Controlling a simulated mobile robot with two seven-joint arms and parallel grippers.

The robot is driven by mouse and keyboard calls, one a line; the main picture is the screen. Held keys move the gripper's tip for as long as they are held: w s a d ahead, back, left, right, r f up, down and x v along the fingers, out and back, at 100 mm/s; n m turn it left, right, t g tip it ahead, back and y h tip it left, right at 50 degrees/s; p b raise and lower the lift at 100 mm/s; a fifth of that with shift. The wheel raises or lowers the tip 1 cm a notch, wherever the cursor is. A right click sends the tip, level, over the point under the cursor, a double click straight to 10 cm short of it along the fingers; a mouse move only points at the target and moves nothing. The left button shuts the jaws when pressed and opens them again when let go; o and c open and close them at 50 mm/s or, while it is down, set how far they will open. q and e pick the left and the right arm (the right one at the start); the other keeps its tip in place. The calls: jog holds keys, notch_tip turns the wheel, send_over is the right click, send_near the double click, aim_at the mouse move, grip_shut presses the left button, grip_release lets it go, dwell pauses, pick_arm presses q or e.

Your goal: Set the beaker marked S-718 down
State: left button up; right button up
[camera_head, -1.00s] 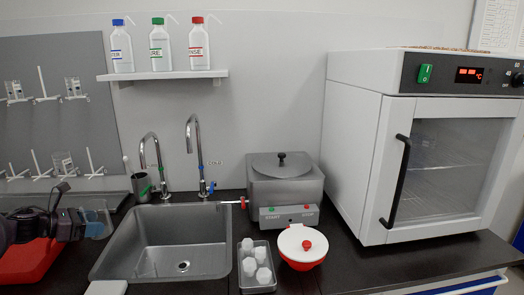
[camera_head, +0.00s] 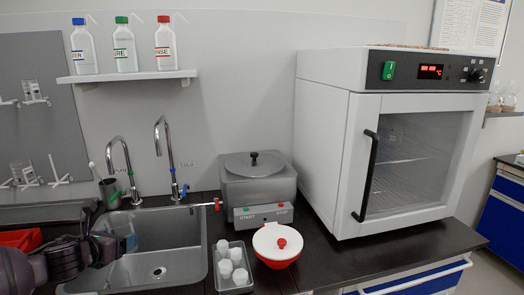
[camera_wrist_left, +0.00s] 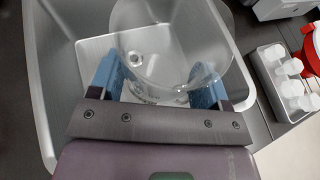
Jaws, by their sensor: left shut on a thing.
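My left gripper (camera_head: 118,243) is shut on a clear glass beaker (camera_head: 125,228) and holds it above the left part of the sink (camera_head: 203,272). In the left wrist view the beaker (camera_wrist_left: 170,45) sits between the two blue finger pads of the gripper (camera_wrist_left: 157,88), with the sink basin and drain showing through and behind it. Some marks show low on the glass, but I cannot read them. My right gripper is in no view.
Two taps (camera_head: 163,150) rise behind the sink. A large oven (camera_head: 390,140) fills the right. Dark counter (camera_head: 420,245) is clear in front of it.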

pick_arm(q)
jog(key=s+d+f+n+y, duration=0.1)
jog(key=s+d+n+y, duration=0.1)
jog(key=s+d, duration=1.5)
jog(key=shift+s+d, duration=0.4)
jog(key=shift+s, duration=0.8)
notch_tip(320, 180, down, 6)
jog(key=s, duration=0.1)
jog(key=shift+s, duration=0.4)
